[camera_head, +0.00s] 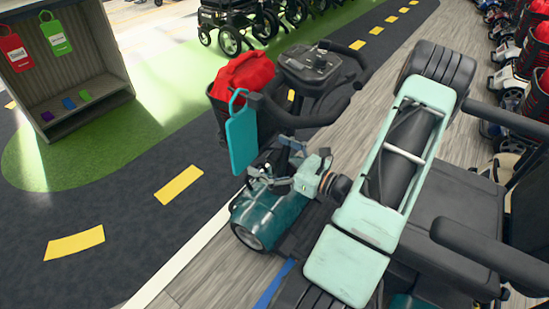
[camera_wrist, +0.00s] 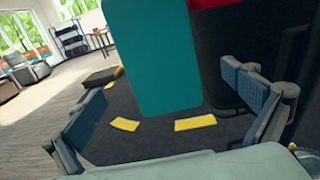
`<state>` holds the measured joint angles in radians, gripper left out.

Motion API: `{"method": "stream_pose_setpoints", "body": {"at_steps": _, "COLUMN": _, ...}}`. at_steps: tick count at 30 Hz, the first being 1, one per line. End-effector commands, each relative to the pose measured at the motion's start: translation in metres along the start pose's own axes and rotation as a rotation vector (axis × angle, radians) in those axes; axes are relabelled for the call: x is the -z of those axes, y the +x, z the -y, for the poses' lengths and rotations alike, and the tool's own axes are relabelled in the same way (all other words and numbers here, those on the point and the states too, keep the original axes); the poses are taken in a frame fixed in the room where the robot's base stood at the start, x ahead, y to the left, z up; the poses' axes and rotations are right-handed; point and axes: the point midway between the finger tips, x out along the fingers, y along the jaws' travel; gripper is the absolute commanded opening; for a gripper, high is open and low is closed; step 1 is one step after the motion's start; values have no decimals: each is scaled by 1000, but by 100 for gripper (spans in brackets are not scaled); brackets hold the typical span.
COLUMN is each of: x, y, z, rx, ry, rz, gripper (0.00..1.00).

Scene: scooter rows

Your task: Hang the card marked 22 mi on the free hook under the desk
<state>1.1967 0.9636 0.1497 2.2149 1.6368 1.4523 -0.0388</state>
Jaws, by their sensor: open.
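A teal card (camera_head: 241,138) with a loop at its top hangs at the scooter's handlebar (camera_head: 290,115), beside the front basket. No marking shows on its visible face. In the wrist view the teal card (camera_wrist: 150,60) stands upright between my fingers, apart from them. My gripper (camera_head: 274,160) is open and empty, just right of the card's lower part; its two fingers also show in the wrist view (camera_wrist: 178,112). The desk (camera_head: 75,92) is at the upper left, with a red card (camera_head: 14,50) and a green card (camera_head: 56,37) hanging under it. I cannot make out a free hook.
A red bag (camera_head: 243,73) sits in the scooter's dark basket (camera_head: 219,108). Small purple, blue and green items lie on the desk's lower shelf (camera_head: 105,86). Open floor with yellow dashes (camera_head: 75,243) lies between scooter and desk. More scooters line the right edge.

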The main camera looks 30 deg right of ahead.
Motion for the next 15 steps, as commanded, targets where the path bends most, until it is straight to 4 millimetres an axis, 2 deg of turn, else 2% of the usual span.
{"method": "stream_pose_setpoints", "body": {"at_steps": 3, "x": 2, "y": 24, "z": -1, "rx": -4, "ry": -2, "rz": 1, "gripper": 100}}
{"method": "stream_pose_setpoints", "body": {"at_steps": 9, "x": 2, "y": 58, "z": -2, "rx": -5, "ry": 0, "rz": -1, "gripper": 100}}
{"method": "stream_pose_setpoints", "body": {"at_steps": 15, "x": 1, "y": 77, "z": -1, "rx": -3, "ry": -1, "rz": -1, "gripper": 100}}
